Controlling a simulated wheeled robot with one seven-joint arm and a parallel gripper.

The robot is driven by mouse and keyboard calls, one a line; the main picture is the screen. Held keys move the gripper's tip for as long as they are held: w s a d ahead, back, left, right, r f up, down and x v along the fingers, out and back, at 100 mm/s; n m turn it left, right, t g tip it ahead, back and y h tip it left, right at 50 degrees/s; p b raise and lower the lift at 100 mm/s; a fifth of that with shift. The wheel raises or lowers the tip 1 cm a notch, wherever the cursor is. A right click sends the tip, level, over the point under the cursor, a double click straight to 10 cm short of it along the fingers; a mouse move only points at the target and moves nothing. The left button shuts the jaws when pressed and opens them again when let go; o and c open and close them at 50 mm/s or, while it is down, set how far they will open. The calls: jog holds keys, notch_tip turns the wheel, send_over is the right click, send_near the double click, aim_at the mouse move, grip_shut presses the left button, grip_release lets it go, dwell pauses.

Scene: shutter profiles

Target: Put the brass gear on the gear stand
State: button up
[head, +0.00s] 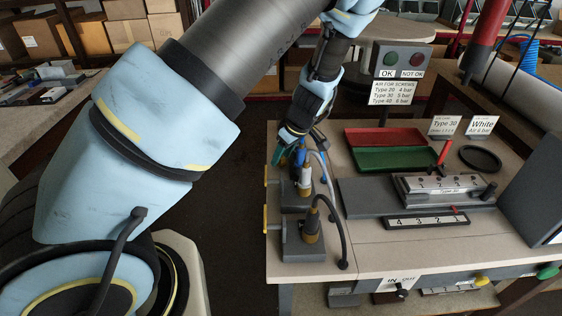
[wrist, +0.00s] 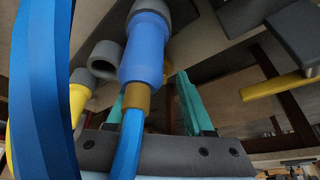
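I cannot make out a brass gear or a gear stand in either view. My gripper (head: 289,153) is at the back left of the workbench, above a row of hose connectors. In the wrist view its two teal fingers (wrist: 154,84) are apart. A blue connector (wrist: 146,48) with a brass collar and a blue hose crosses in front of the left finger. It hides part of that finger, and I see nothing clamped between the fingers. The blue connector also shows small beside the gripper in the head view (head: 301,156).
Grey holders with a brass-and-black connector (head: 312,226) and hoses line the bench's left edge.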

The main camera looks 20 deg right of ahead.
grip_shut()
dwell(0.6)
